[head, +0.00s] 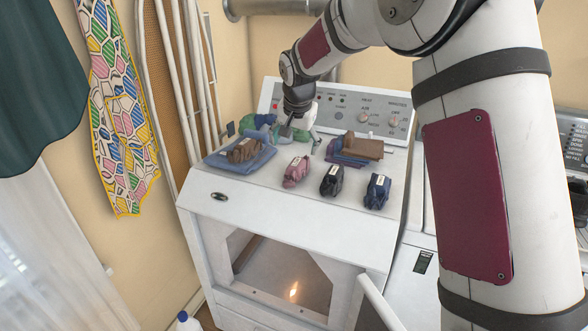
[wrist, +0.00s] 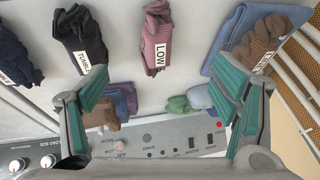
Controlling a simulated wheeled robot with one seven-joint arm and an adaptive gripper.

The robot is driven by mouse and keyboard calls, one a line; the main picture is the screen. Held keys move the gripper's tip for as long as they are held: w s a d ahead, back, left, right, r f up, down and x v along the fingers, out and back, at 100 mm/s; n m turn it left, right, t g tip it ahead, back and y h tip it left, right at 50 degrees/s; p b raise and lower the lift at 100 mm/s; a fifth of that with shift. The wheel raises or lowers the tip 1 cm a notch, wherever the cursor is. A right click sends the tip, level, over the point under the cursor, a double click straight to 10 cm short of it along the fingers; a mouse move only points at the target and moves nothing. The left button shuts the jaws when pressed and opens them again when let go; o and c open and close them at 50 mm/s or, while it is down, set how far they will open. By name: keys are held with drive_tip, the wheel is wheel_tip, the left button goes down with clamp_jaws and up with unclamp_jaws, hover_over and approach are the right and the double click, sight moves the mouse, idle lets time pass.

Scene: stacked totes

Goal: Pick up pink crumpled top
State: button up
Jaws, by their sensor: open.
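The pink crumpled top (head: 296,171) lies on the white top of the dryer, with a white label, between a brown bundle and a dark bundle. In the wrist view the pink top (wrist: 157,32) lies near the upper middle, its label reading LOW. My gripper (head: 300,128) is above the back of the dryer top, behind the pink top and near the control panel. In the wrist view my gripper (wrist: 162,88) has its two green-padded fingers wide apart with nothing held between them. The pink top is beyond the fingertips, apart from them.
A dark bundle (head: 332,180) and a navy bundle (head: 377,190) lie right of the pink top. A brown bundle (head: 245,150) rests on folded blue cloth at left. Folded brown cloth (head: 360,146) and green-and-blue cloth (head: 262,122) lie behind. The control panel (head: 345,105) rises at the back.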

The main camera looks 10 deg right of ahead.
sight(295, 166)
drive_tip(key=x, duration=0.8)
drive_tip(key=shift+f, duration=0.25)
drive_tip(key=shift+d+p+x, duration=0.15)
drive_tip(key=shift+p+x, duration=0.05)
drive_tip(key=shift+x, duration=1.1)
drive_tip(key=shift+d+p+x, duration=0.1)
drive_tip(key=shift+p+x, duration=0.05)
drive_tip(key=shift+x, duration=1.15)
drive_tip(key=shift+c, duration=0.3)
drive_tip(key=c, duration=1.3)
